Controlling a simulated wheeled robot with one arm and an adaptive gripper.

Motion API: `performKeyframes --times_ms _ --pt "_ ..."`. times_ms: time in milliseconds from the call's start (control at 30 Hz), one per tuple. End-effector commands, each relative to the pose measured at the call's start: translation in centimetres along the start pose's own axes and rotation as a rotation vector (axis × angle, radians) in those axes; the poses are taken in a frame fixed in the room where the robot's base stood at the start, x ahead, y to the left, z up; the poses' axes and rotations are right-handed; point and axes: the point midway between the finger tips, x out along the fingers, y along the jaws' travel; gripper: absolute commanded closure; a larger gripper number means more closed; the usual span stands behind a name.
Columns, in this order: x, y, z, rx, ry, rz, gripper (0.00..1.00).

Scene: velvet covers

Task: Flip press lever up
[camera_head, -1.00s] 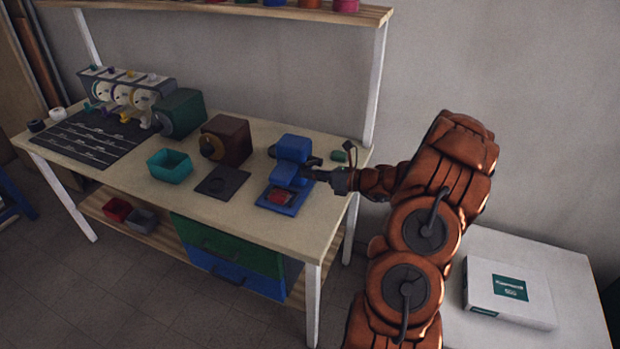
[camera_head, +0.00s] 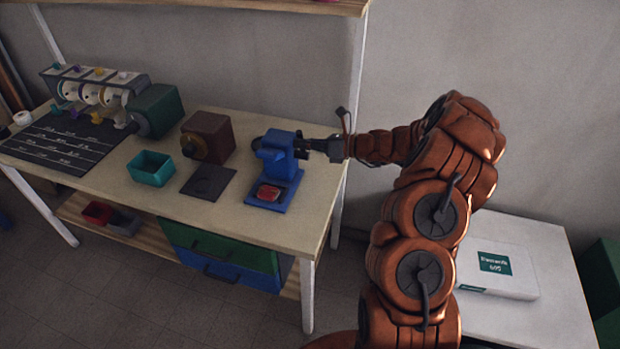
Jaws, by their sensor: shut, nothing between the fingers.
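The blue press (camera_head: 275,157) stands at the right end of the workbench. A red piece (camera_head: 268,192) lies on its blue base plate (camera_head: 287,196). My gripper (camera_head: 306,147) is shut at the right side of the press head, at about the height of its top. The press lever is hard to make out; dark parts beside the head blend with my fingers. I cannot tell whether my fingers touch the lever or the press.
A brown box-shaped device (camera_head: 209,137) with a dark mat (camera_head: 208,182) stands left of the press. A teal bin (camera_head: 151,168) and a green device (camera_head: 157,110) are further left. A white table with a white box (camera_head: 497,270) is at the right.

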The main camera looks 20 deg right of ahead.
Motion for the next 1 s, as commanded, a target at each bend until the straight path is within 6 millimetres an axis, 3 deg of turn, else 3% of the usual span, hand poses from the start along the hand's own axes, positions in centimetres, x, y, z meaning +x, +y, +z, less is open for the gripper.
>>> performKeyframes --times_ms 700,1000 --pt "0.6 -0.2 1.2 -0.009 -0.005 0.005 1.0" --pt "1.3 0.8 0.1 -0.009 -0.002 0.011 1.0"
